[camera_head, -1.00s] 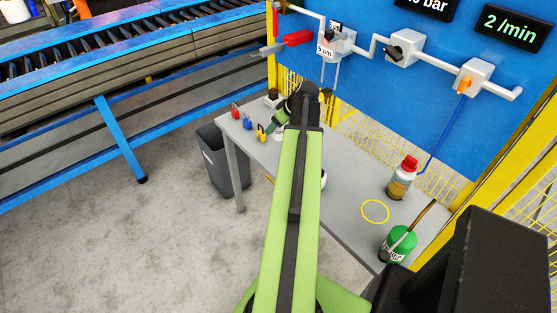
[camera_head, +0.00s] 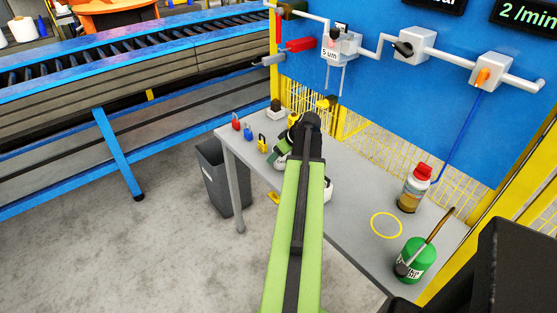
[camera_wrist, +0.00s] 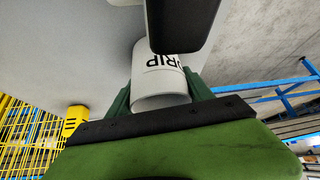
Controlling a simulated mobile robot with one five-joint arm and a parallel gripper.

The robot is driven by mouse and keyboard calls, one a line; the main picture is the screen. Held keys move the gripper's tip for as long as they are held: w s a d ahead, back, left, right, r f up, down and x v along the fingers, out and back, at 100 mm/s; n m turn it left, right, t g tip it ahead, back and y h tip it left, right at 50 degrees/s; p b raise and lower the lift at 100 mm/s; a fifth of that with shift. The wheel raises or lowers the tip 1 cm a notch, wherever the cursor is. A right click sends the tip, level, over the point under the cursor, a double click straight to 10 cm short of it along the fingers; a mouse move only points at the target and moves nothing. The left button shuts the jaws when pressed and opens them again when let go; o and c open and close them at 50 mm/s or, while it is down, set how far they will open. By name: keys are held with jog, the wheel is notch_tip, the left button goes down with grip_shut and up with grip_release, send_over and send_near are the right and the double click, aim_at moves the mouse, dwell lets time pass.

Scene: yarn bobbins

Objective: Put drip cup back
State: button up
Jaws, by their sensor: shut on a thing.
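The drip cup (camera_wrist: 160,92) is a white cylinder with black lettering ending in "RIP", seen in the wrist view. My gripper (camera_wrist: 160,84) is shut on it, with a green finger on each side. In the head view my gripper (camera_head: 283,155) is over the far left part of the grey table (camera_head: 345,225), mostly behind my arm. I cannot tell whether the cup touches the table. A yellow ring (camera_head: 386,238) is marked on the bare tabletop at the right.
A red-capped bottle (camera_head: 414,190) and a green can (camera_head: 416,258) with a brush stand near the ring. Red (camera_head: 236,122), blue (camera_head: 248,131) and yellow (camera_head: 262,144) padlocks are at the left edge. Pipes and valves (camera_head: 415,45) hang on the blue panel. A grey bin (camera_head: 222,178) stands below.

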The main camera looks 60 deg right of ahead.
jog(key=shift+f, duration=0.1)
jog(key=o, duration=1.5)
jog(key=shift+r, duration=0.35)
jog(key=p+v, duration=1)
jog(key=v, duration=0.1)
jog(key=shift+s+r, duration=0.25)
jog(key=shift+r, duration=0.1)
jog(key=shift+a, duration=0.1)
